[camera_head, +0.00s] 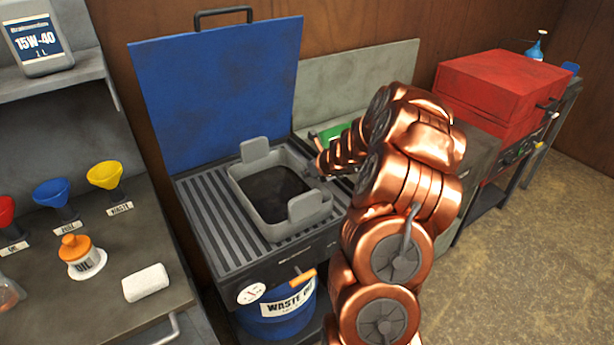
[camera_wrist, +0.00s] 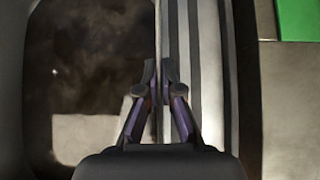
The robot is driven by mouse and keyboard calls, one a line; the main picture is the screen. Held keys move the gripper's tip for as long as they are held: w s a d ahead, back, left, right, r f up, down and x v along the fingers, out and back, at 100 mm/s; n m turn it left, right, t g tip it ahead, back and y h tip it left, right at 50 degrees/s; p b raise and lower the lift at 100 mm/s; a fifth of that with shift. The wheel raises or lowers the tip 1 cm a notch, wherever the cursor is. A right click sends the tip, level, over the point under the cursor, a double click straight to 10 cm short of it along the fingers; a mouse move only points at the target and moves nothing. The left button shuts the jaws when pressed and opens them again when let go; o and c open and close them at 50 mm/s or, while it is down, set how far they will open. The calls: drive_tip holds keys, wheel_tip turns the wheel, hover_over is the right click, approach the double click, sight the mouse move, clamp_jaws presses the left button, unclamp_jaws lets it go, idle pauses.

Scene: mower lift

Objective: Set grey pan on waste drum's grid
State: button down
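The grey pan (camera_head: 256,218) has raised tabs at its back and front and a dark inside. It is over the slatted grid (camera_head: 205,222) of the waste drum station; I cannot tell whether its underside fully touches the slats. The blue waste drum (camera_head: 277,318) stands below the grid. My gripper (camera_head: 324,176) is at the pan's right side, partly hidden by my arm. In the wrist view, my gripper's fingers (camera_wrist: 158,85) are close together with the rim of the pan (camera_wrist: 90,60) between them. Grid slats (camera_wrist: 195,60) show just right of the fingers.
A blue lid (camera_head: 220,90) stands raised behind the grid. To the left, a bench holds coloured funnels (camera_head: 105,174), an orange-topped oil container (camera_head: 77,250) and a white block (camera_head: 146,282). A red box-shaped unit (camera_head: 495,95) stands at the right. A green item (camera_head: 330,134) lies behind my gripper.

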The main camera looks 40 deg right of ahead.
drive_tip(key=shift+f, duration=0.35)
drive_tip(key=c, duration=1.3)
unclamp_jaws()
